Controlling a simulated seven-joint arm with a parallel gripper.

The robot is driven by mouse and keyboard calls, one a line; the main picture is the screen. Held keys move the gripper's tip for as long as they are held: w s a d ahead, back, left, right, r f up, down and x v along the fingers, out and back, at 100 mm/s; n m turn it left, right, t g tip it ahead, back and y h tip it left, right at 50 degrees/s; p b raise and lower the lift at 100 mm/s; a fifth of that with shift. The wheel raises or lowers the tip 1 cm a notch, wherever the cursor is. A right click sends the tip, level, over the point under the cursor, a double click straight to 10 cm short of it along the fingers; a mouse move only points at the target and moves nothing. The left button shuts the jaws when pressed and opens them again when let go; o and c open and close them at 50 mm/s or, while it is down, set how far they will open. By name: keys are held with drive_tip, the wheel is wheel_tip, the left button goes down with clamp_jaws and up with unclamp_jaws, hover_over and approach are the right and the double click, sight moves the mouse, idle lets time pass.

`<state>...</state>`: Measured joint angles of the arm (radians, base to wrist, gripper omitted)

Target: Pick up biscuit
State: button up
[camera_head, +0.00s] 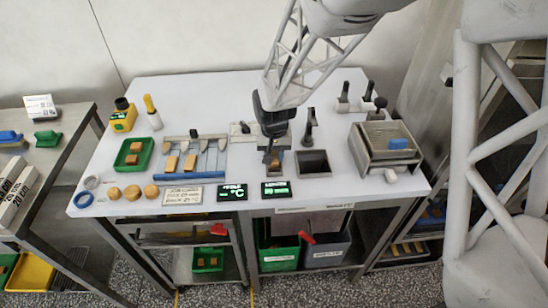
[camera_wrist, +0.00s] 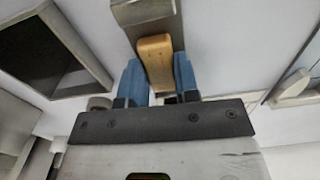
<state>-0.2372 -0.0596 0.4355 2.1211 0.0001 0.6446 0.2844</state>
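In the wrist view a tan, round-edged biscuit (camera_wrist: 155,60) lies between the two blue fingertips of my gripper (camera_wrist: 158,82). The fingers stand apart, close along its two sides. I cannot tell whether they press on it. Its far end overlaps a grey metal piece (camera_wrist: 145,14). In the head view my gripper (camera_head: 271,152) points down over a small station in the middle of the table, with an orange-brown piece just below it. The arm hides part of this spot.
A dark open bin (camera_head: 313,163) stands right of my gripper, with a metal box (camera_head: 362,160) farther right. A rack (camera_head: 180,177) with light-coloured pieces lies left, then a green tray (camera_head: 147,150). Dark signs and round biscuits line the front of the white table (camera_head: 190,85).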

sight(275, 157)
drive_tip(key=shift+r, duration=0.1)
idle(0.3)
drive_tip(key=shift+r, duration=1.5)
drive_tip(key=shift+s+r, duration=0.25)
drive_tip(key=s+d, duration=0.1)
drive_tip(key=s, duration=0.4)
drive_tip(key=s+d+r, duration=0.1)
drive_tip(key=s, duration=0.4)
drive_tip(key=s+d, duration=0.1)
drive_tip(key=s, duration=0.4)
drive_tip(key=shift+d+r, duration=0.15)
drive_tip(key=shift+d, duration=0.15)
drive_tip(key=shift+a, duration=0.15)
drive_tip(key=shift+n, duration=0.3)
drive_tip(key=a, duration=0.9)
drive_tip(key=w+a, duration=0.1)
drive_tip(key=a, duration=0.4)
drive_tip(key=shift+a+r, duration=0.1)
drive_tip(key=shift+r, duration=0.05)
